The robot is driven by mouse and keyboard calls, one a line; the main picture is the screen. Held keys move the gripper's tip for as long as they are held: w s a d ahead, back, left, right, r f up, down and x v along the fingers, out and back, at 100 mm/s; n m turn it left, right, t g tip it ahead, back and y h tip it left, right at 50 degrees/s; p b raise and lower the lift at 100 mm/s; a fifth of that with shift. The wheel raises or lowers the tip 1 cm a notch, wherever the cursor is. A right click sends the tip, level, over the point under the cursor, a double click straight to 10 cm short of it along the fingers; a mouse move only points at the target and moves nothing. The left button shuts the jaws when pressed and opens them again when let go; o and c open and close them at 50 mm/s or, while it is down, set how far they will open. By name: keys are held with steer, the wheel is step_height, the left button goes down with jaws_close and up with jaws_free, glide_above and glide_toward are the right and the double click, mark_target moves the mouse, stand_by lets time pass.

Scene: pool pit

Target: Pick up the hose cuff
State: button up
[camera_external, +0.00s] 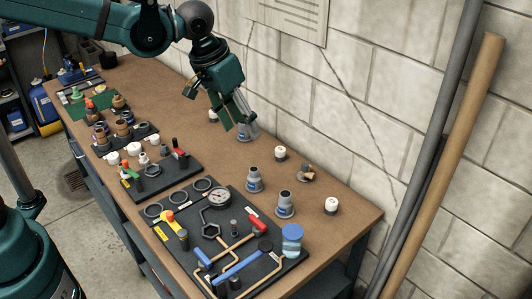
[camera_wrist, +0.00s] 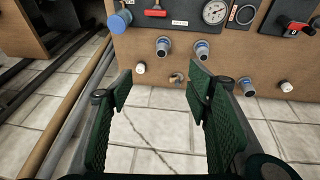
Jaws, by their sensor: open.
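Two more stand nearer the front, a middle cuff (camera_external: 255,179) and a front cuff (camera_external: 285,203). In the wrist view, two cuffs (camera_wrist: 163,47) (camera_wrist: 202,51) are beyond the fingertips, and another cuff (camera_wrist: 246,87) is outside the right finger. My gripper (camera_external: 240,124) is open, pointing down above the back of the bench. In the wrist view its fingers (camera_wrist: 160,88) are wide apart with nothing between them.
White-topped caps (camera_external: 280,153) (camera_external: 331,205) and a brown fitting (camera_external: 305,173) stand around the cuffs. A black panel (camera_external: 232,245) with a gauge and pipes fills the front. A block wall (camera_external: 350,100) runs close behind the bench. Bare bench lies between the loose parts.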

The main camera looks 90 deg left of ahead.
steer(key=w+a+f+n, duration=0.1)
steer(key=a+f, duration=0.1)
steer(key=a, duration=0.5)
steer(key=w+a+f+n, duration=0.2)
steer(key=a+f, duration=0.1)
steer(key=a, duration=0.3)
steer(key=n+g+h, duration=0.2)
steer(key=n+g, duration=0.1)
steer(key=n, duration=0.4)
glide_above(244, 130)
steer(key=a, duration=0.2)
step_height(244, 130, down, 23)
steer(key=shift+s+a+f, duration=0.25)
steer(key=shift+f, duration=0.05)
steer(key=shift+f, duration=1.3)
steer(key=shift+f, duration=0.15)
